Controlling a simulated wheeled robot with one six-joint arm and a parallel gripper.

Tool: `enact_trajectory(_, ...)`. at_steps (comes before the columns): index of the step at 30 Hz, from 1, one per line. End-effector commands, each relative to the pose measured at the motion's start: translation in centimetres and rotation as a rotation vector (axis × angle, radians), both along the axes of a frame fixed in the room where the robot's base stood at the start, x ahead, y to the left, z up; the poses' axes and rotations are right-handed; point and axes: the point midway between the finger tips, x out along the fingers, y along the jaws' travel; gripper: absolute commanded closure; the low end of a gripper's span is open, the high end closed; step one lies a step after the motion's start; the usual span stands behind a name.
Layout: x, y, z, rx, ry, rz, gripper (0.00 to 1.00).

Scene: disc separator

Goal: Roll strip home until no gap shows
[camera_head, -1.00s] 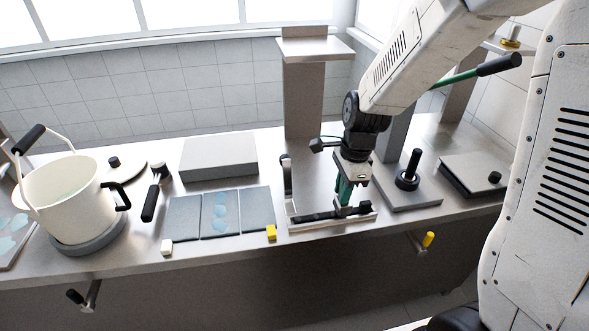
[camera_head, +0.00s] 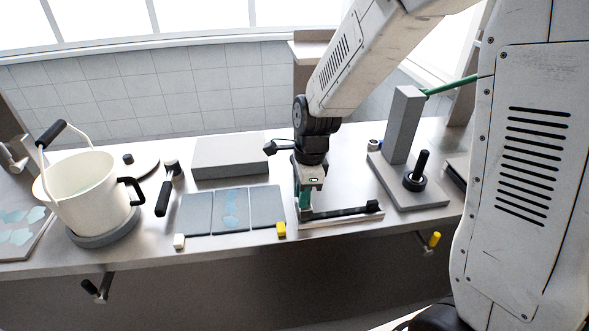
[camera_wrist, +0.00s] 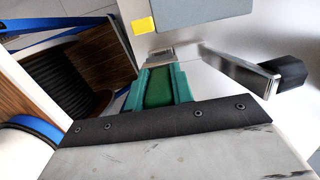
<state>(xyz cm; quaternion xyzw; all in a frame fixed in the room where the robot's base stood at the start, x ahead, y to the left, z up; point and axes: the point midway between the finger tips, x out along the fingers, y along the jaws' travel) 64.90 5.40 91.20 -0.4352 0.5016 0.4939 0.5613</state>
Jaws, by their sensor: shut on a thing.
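The black strip (camera_head: 345,212) lies along a pale metal base (camera_head: 340,222) near the counter's front edge. A black block sits at its right end. My gripper (camera_head: 304,212) points down at the left end of the strip, with its green fingers closed. In the wrist view, the green fingers (camera_wrist: 160,90) reach towards a small grey metal piece (camera_wrist: 161,53) at their tips. What lies between the fingertips, and any gap under the strip, cannot be made out. A metal lever with a black end (camera_wrist: 250,75) stands close beside the fingers.
A yellow block (camera_head: 281,230) and grey plates (camera_head: 268,207) lie just left of the base. A grey stand with a black knob (camera_head: 416,180) is to the right. A cream pot (camera_head: 90,195) stands at far left. A grey slab (camera_head: 230,158) is behind the plates.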

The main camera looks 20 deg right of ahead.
Motion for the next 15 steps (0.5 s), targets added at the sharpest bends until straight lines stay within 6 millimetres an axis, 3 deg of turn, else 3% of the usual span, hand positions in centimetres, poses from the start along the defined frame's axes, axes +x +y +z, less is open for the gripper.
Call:
enact_trajectory(1,0.2,-0.2,1.9,0.000,-0.013,-0.004,1.00)
enact_trajectory(15,0.2,-1.2,7.2,-0.001,-0.006,-0.019,1.00)
